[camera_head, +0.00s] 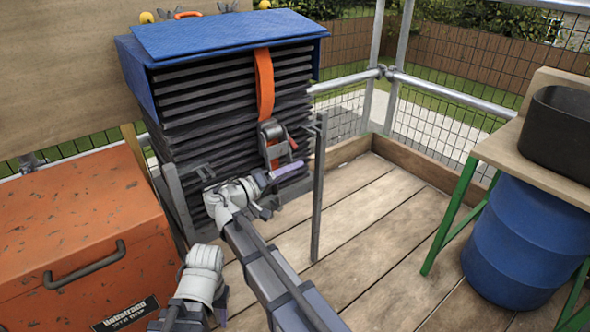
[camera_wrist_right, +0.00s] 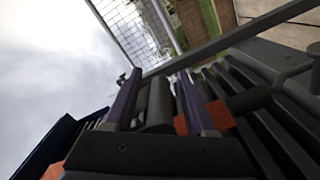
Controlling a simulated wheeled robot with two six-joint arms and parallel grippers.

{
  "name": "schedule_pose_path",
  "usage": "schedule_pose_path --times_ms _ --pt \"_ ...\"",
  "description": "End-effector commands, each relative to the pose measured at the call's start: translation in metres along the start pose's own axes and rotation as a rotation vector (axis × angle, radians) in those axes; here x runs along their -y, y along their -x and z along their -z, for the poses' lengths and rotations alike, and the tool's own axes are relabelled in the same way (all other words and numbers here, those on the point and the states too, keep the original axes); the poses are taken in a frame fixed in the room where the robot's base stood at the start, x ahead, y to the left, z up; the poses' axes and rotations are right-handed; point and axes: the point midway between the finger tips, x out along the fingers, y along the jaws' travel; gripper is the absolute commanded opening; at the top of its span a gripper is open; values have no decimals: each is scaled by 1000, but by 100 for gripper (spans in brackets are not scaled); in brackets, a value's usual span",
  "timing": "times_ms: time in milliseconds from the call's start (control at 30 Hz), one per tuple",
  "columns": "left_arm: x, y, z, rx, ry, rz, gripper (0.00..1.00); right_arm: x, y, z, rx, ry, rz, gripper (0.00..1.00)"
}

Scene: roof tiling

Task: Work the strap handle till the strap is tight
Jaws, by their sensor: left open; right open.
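The orange strap (camera_head: 264,85) runs down the front of a stack of dark tiles (camera_head: 205,95) under a blue cover (camera_head: 225,35). Its metal ratchet buckle (camera_head: 272,135) sits on the strap; a dark handle (camera_wrist_right: 248,101) shows in the right wrist view. My right gripper (camera_head: 284,180), with purple fingers, is open just below the ratchet. In the right wrist view a dark cylindrical part (camera_wrist_right: 158,104) shows between its fingers (camera_wrist_right: 160,108); I cannot tell whether they touch it. My left gripper (camera_head: 214,312) is low by the orange box, open, mostly hidden by its wrist.
The orange toolbox (camera_head: 80,230) stands at left. A grey upright post (camera_head: 319,190) stands close right of the stack. A blue barrel (camera_head: 520,245) and a bench with a black bin (camera_head: 560,130) are at right. Bare planks lie between.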

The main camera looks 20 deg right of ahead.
Motion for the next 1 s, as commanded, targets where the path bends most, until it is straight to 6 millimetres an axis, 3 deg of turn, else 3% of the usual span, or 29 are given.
schedule_pose_path --times_ms 67,533,1000 --pt "0 0 0 0 0 0 50 0 0 0 0 0 0 52" --pt "0 0 0 0 0 0 50 1 0 0 0 0 1 0" --pt "0 0 0 0 0 0 50 2 0 1 -2 1 3 0"
